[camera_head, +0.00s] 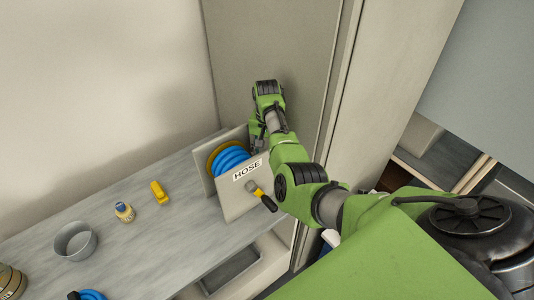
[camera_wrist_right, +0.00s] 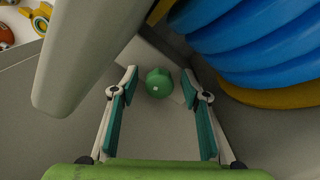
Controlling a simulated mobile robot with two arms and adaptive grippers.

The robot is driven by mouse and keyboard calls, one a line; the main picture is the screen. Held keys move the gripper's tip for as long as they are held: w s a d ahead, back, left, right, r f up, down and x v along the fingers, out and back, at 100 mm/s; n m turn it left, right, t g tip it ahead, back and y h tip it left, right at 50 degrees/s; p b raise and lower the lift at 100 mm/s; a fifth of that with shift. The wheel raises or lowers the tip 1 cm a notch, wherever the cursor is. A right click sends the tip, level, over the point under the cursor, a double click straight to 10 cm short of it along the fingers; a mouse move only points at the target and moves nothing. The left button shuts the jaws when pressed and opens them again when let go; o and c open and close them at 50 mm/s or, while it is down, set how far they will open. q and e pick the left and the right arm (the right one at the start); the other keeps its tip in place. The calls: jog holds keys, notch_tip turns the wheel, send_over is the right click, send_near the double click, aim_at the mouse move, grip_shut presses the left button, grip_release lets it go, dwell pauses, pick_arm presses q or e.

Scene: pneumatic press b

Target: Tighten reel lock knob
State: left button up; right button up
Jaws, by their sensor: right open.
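The hose reel holds coiled blue hose (camera_head: 230,157) between grey side plates, one labelled HOSE (camera_head: 240,190). In the right wrist view, a round green knob (camera_wrist_right: 158,83) with a small pale spot sits beside the reel. My right gripper (camera_wrist_right: 159,88) is open, with one teal-padded finger on each side of the knob and gaps visible on both sides. In the head view, my right arm reaches past the crank to the reel's far side, and the gripper (camera_head: 257,143) is mostly hidden there. The knob is hidden in that view. My left gripper is not in view.
A crank with a black grip (camera_head: 264,199) sticks out from the labelled plate near my arm. A yellow item (camera_head: 158,192), a small bottle (camera_head: 124,212) and a grey bowl (camera_head: 75,241) stand on the bench. A tall grey panel (camera_head: 275,45) rises close behind the reel.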

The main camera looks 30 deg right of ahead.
jog(key=shift+f, duration=0.25)
jog(key=shift+c, duration=0.2)
jog(key=c, duration=1.1)
jog(key=shift+w+m, duration=0.1)
jog(key=shift+m, duration=2.2)
jog(key=o, duration=1.1)
jog(key=shift+o, duration=0.2)
notch_tip(320, 180, up, 12)
